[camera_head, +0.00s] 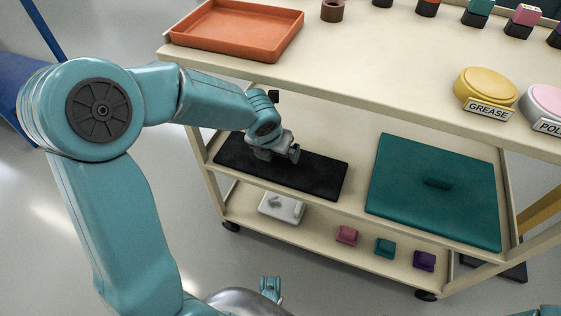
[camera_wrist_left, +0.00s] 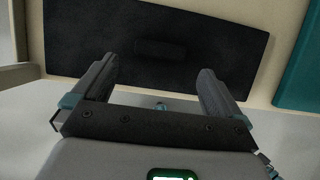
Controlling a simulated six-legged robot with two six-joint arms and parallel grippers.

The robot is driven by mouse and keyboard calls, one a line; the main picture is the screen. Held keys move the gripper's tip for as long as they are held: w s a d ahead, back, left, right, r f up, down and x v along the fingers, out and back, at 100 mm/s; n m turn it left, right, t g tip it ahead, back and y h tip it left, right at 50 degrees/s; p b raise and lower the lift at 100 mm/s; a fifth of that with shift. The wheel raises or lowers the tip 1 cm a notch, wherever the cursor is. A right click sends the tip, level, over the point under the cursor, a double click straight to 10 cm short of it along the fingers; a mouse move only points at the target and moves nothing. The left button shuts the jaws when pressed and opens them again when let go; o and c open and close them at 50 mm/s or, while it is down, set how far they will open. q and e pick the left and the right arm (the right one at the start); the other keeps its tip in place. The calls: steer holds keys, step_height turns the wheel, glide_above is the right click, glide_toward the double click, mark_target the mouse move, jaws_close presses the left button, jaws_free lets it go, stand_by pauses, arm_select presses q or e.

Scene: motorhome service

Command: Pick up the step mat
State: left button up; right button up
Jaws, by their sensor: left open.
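The step mat, a flat black rectangle (camera_head: 322,178), lies on the middle shelf of the cart, at its left part. In the left wrist view the mat (camera_wrist_left: 225,48) fills the upper part and bears a dark raised block, a grip (camera_wrist_left: 160,48), near its middle. My left gripper (camera_head: 279,153) is over the mat; its tips hide part of it and the grip in the head view. In the left wrist view the gripper (camera_wrist_left: 156,70) is open and empty, its fingers to either side of the grip's line, nearer the mat's lower edge.
A teal panel with a handle (camera_head: 405,165) lies on the same shelf, right of the mat. The top shelf overhangs behind, with an orange tray (camera_head: 240,35) and a yellow grease tin (camera_head: 487,84). The bottom shelf holds a white item (camera_head: 282,207) and small coloured blocks.

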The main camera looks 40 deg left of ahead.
mark_target(278, 165)
arm_select(q)
steer(key=shift+w+a+f, duration=0.1)
steer(key=shift+w+f, duration=0.2)
steer(key=shift+w, duration=0.1)
steer(key=b+x, duration=0.3)
steer(key=x, duration=0.1)
steer(key=shift+w+f, duration=0.15)
steer(key=shift+f, duration=0.15)
steer(key=shift+r, duration=0.15)
arm_select(e)
steer(key=shift+w+d+f, duration=0.1)
steer(key=shift+f, duration=0.55)
steer(key=shift+w+d+f, duration=0.1)
steer(key=shift+f, duration=0.5)
arm_select(q)
steer(key=c, duration=1)
steer(key=shift+r+p, duration=0.25)
steer(key=shift+p, duration=0.1)
steer(key=shift+c, duration=0.3)
arm_select(e)
steer(key=shift+s+a+r, duration=0.1)
steer(key=shift+a+r, duration=0.05)
steer(key=shift+r, duration=0.1)
arm_select(q)
steer(key=shift+r+p, duration=0.45)
steer(key=shift+r, duration=0.05)
arm_select(e)
steer(key=shift+s+a+r, duration=0.35)
steer(key=shift+s+a, duration=0.1)
steer(key=shift+a, duration=0.15)
